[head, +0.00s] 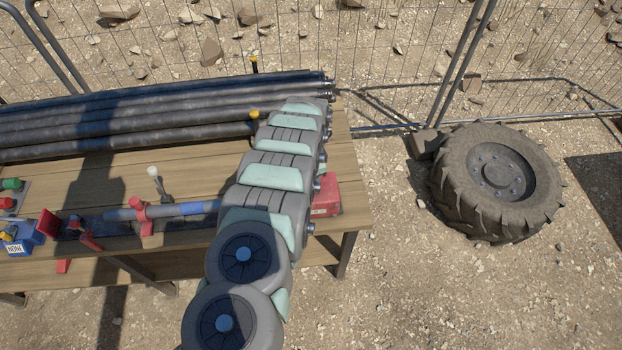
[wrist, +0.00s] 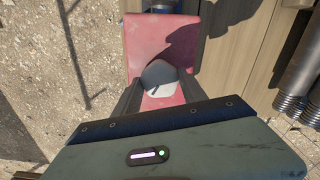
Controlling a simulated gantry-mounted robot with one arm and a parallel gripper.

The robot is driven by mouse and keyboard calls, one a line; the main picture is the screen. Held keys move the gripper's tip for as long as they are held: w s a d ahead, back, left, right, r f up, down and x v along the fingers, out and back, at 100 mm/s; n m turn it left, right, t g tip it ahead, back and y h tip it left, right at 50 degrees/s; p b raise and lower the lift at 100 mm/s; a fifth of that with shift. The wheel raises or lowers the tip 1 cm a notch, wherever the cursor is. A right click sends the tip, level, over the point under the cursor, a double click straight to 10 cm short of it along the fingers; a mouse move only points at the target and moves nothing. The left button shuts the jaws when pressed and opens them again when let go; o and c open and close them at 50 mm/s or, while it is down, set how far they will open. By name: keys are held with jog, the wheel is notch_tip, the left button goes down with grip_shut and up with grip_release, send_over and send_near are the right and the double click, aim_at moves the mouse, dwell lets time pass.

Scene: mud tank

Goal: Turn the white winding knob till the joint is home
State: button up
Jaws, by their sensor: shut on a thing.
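In the wrist view, a white knob (wrist: 159,88) with a dark mark sits on a red housing (wrist: 147,48), partly in shadow. My gripper (wrist: 160,92) is shut on the knob, one dark finger on each side. In the head view, my arm hides the gripper and knob; only the right end of the red housing (head: 326,196) shows. A grey pipe (head: 120,214) with a blue band (head: 199,207) lies along the bench front, held by a red clamp (head: 143,212). My arm covers the pipe's right end, so the joint cannot be made out.
A white-tipped lever (head: 153,171) stands behind the pipe. Several long dark pipes (head: 90,130) lie along the back of the wooden bench (head: 352,209). A blue box (head: 18,245) reads "NONE" at left. A big tyre (head: 497,180) lies on the ground at right, before a wire fence (head: 380,60).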

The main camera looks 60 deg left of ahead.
jog(key=m+b, duration=0.1)
jog(key=m, duration=0.4)
jog(key=shift+m, duration=0.4)
dwell(0.4)
jog(key=o, duration=1.4)
jog(key=shift+c, duration=0.2)
jog(key=shift+r, duration=0.1)
notch_tip(320, 180, up, 11)
jog(key=b, duration=0.1)
jog(key=shift+f, duration=0.25)
